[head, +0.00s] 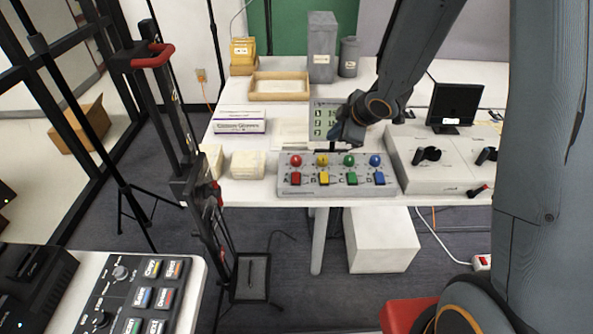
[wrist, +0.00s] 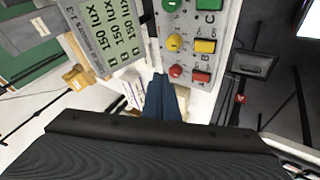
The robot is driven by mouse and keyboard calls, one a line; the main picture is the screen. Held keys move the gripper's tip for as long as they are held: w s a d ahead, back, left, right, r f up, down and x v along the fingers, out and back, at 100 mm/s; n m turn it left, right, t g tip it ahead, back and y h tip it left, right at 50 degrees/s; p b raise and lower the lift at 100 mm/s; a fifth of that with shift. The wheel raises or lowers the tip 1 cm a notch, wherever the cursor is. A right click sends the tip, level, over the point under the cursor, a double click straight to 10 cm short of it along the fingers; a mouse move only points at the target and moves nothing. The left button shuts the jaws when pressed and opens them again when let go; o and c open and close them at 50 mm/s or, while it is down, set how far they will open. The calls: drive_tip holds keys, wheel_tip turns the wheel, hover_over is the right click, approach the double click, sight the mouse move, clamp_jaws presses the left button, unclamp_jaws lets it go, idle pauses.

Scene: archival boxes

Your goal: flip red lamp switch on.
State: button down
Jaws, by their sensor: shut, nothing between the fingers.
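A grey switch panel (head: 337,190) lies near the front edge of the white table. It has a row of red, yellow, green and blue lamps, with a matching switch in front of each. The red lamp (head: 296,160) and red switch (head: 295,179) are at its left end. In the wrist view the red lamp (wrist: 176,71) and red switch (wrist: 201,76) are just right of my fingertips. I cannot tell whether the red lamp is lit. My gripper (head: 338,137) is shut and empty, above and behind the panel; its fingers also show in the wrist view (wrist: 164,84).
A lux display (head: 323,118) stands behind the panel, close to my gripper. A grey control box (head: 440,172) with black knobs is right of the panel. A glove box (head: 240,122) and a wooden tray (head: 279,87) lie at the left and back. Space in front of the panel is clear.

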drive_tip(key=s+a+f+n+g+y+p, duration=0.1)
drive_tip(key=a+f+n+g+y, duration=0.1)
drive_tip(key=a+n+y, duration=0.3)
drive_tip(key=a+f+n, duration=0.1)
drive_tip(key=a+n, duration=0.2)
drive_tip(key=a, duration=0.1)
drive_tip(key=shift+s+a, duration=0.2)
drive_tip(key=shift+a, duration=0.05)
drive_tip(key=shift+f, duration=0.15)
drive_tip(key=b, duration=0.6)
hover_over(296, 178)
drive_tip(key=d, duration=0.1)
drive_tip(key=f, duration=0.7)
drive_tip(key=shift+w+d+f, duration=0.2)
drive_tip(key=shift+w, duration=0.1)
drive_tip(key=shift+w+f+b, duration=0.1)
drive_tip(key=shift+f+b, duration=0.45)
drive_tip(key=shift+f, duration=0.05)
drive_tip(key=shift+f, duration=0.1)
drive_tip(key=shift+f, duration=0.35)
